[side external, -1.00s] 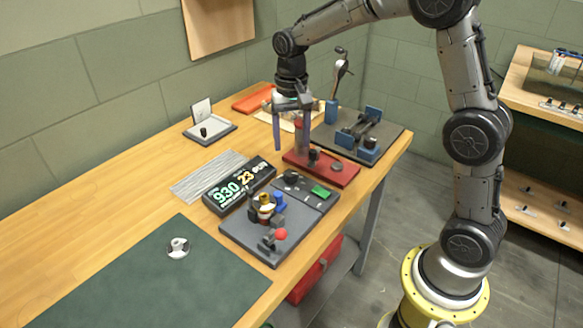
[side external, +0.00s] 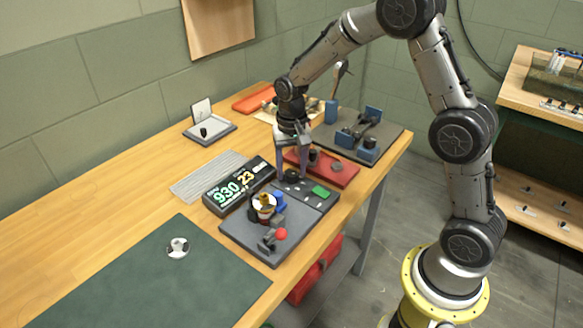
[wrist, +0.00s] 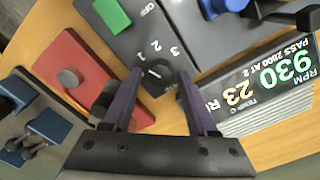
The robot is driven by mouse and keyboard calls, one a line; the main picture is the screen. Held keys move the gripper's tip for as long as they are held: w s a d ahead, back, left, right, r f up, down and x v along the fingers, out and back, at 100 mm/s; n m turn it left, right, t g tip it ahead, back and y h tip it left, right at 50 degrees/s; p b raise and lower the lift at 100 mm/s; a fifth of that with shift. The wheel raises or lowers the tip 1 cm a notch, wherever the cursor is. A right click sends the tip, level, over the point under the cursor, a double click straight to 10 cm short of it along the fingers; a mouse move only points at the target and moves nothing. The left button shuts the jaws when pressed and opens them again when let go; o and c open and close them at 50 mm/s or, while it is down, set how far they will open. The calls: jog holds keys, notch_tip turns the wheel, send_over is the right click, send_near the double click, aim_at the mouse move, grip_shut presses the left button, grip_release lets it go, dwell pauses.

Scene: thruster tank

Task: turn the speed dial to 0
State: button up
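The speed dial (side external: 291,175) is a black round knob on the dark control panel (side external: 319,203). In the wrist view the dial (wrist: 160,72) has a short white mark, and the numbers 1, 2 and 3 are printed around it. I cannot tell exactly which number the mark points to. My gripper (side external: 292,177) is low over the panel with fingers apart. In the wrist view my gripper (wrist: 159,74) has one finger on each side of the dial; contact is not clear. The display (side external: 238,186) reads 930 RPM and 23.
A green button (side external: 321,192) sits beside the dial. A grey plate (side external: 250,242) with a red-knobbed lever (side external: 281,234) and a small motor-like part (side external: 264,206) is in front. A red block (side external: 340,172) with knobs stands close behind the gripper. The green mat (side external: 150,275) is mostly clear.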

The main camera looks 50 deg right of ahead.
grip_shut()
jog(key=shift+r+n, duration=0.1)
jog(key=shift+n, duration=0.2)
jog(key=n, duration=0.4)
jog(key=shift+w+n, duration=0.1)
jog(key=shift+n, duration=0.2)
jog(key=shift+a+n, duration=0.15)
jog(key=shift+n, duration=2.15)
jog(key=shift+o, duration=1.3)
grip_release()
